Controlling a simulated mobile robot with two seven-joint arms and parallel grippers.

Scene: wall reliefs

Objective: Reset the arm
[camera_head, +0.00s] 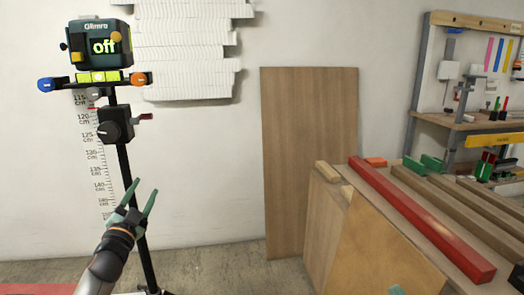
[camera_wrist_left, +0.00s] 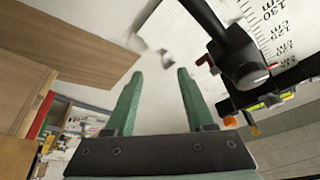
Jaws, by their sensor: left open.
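My left gripper (camera_head: 139,195) comes up from the bottom left in the head view, with its two green fingers spread apart and nothing between them. It is in front of the lower part of a black tripod (camera_head: 127,170). In the left wrist view the open green fingers (camera_wrist_left: 158,95) point toward the white wall, with empty space between them. My right gripper is in neither view.
A wooden panel (camera_head: 310,150) leans on the wall. A workbench with a red beam (camera_head: 420,215) and brown boards stands at the right. A tool rack (camera_head: 470,80) is behind it. White relief strips (camera_head: 180,55) are on the wall. Floor shows between tripod and bench.

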